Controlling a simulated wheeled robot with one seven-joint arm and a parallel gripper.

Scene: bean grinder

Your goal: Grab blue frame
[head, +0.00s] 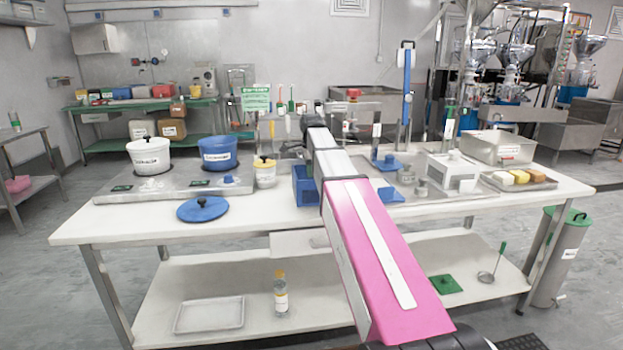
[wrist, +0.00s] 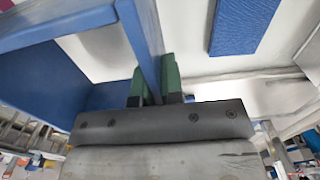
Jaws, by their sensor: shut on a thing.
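The blue frame (head: 305,186) stands on the white table, just left of my arm, which hides part of it in the head view. In the wrist view the blue frame (wrist: 62,30) fills the upper left, with an opening showing between its sides. My gripper (wrist: 153,78) has its green fingers on either side of one thin blue wall of the frame and is shut on it. The fingers' contact with the wall is partly hidden by the gripper body.
A blue lid (head: 203,209), a white pot (head: 149,155) and a blue pot (head: 219,153) are to the left. A small jar (head: 265,172) stands close beside the frame. A sink and a white box (head: 452,172) are to the right. The table's front left is mostly clear.

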